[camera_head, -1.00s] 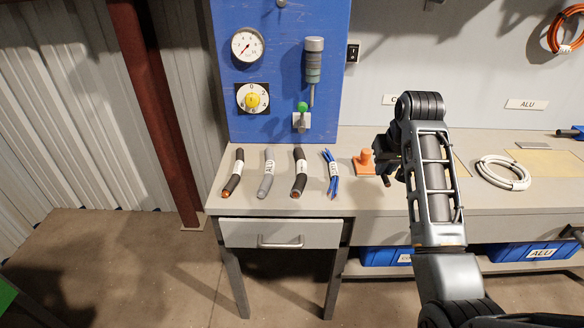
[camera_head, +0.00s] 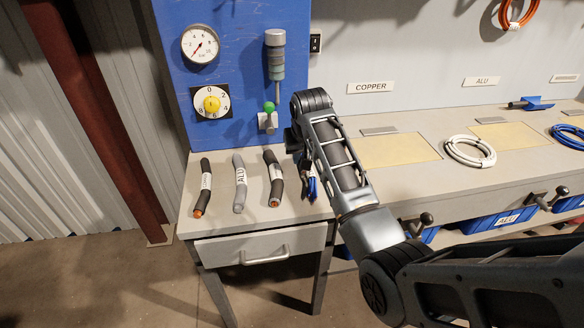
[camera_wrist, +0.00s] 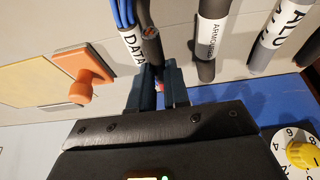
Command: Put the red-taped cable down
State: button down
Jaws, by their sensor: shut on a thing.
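My gripper (camera_wrist: 153,76) is shut on a short dark cable (camera_wrist: 151,48) with copper strands at its end, in the wrist view. A small red patch shows between the fingers; most of the cable is hidden by them. The held cable is close beside the blue-wired bundle tagged DATA (camera_wrist: 127,22); I cannot tell whether they touch, or whether the held cable rests on the bench. In the head view my arm hides the held cable and part of the blue bundle (camera_head: 312,187).
A dark cable (camera_head: 203,190), a grey ALU cable (camera_head: 240,183) and another dark cable (camera_head: 273,178) lie in a row on the bench (camera_head: 222,222). An orange knobbed block (camera_wrist: 80,75) is at left in the wrist view. The blue panel (camera_head: 230,110) stands behind.

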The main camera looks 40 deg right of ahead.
aim_at(292, 175)
jog(key=shift+w+a+f, duration=0.45)
jog(key=shift+w+f, duration=0.05)
jog(key=shift+w, duration=0.3)
jog(key=shift+a+f, duration=0.1)
jog(key=shift+f, duration=0.15)
jog(key=shift+f+p, duration=0.3)
jog(key=shift+f, duration=1.6)
jog(key=shift+f, duration=0.1)
jog(key=c, duration=1.1)
grip_release()
jog(key=v, duration=1.2)
